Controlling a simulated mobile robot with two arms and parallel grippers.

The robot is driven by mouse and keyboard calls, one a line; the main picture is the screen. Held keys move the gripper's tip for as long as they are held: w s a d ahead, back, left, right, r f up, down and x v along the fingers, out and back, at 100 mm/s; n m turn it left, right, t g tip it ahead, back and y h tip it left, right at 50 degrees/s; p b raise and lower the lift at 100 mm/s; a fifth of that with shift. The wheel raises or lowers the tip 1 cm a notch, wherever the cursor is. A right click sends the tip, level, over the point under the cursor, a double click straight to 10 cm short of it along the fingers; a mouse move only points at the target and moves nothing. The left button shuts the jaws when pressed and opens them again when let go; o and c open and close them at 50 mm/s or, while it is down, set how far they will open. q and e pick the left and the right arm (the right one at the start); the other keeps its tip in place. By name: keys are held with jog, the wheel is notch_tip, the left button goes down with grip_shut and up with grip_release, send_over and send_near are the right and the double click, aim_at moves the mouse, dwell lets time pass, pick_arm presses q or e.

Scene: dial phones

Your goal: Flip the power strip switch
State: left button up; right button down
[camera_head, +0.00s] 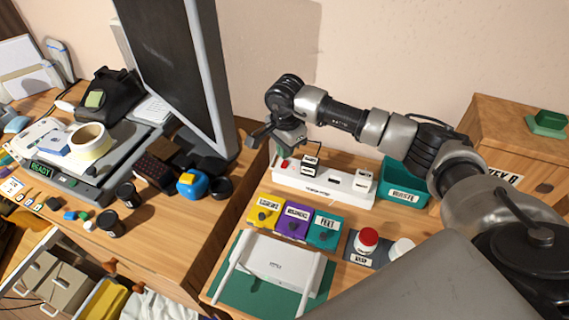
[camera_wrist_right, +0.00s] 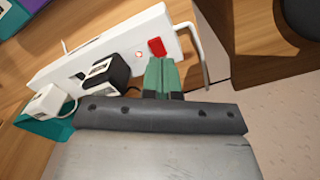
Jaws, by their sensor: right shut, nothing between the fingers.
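The white power strip (camera_head: 312,184) lies on the right-hand table near the wall, with black and white plugs in it. Its red switch (camera_head: 285,163) is at the left end. In the right wrist view the strip (camera_wrist_right: 100,45) runs diagonally, with the red switch (camera_wrist_right: 157,46) and a small glowing red light (camera_wrist_right: 139,55) near its end. My right gripper (camera_head: 276,152) is shut and empty. Its green fingertips (camera_wrist_right: 160,62) are right beside the switch; I cannot tell whether they touch it. My left gripper is out of view.
A teal bin (camera_head: 400,182) stands right of the strip. Labelled yellow, purple and teal boxes (camera_head: 292,224) and a white router (camera_head: 282,262) are in front. A dark monitor (camera_head: 180,60) stands on the left desk. A wooden box (camera_head: 492,118) is at right.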

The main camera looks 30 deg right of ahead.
aim_at(285, 162)
jog(key=shift+f+b, duration=1.1)
jog(key=shift+f, duration=0.25)
dwell(0.6)
jog(key=shift+r+p, duration=0.55)
jog(key=shift+r, duration=0.25)
jog(key=shift+r+p, duration=1.5)
jog(key=shift+r, duration=1.25)
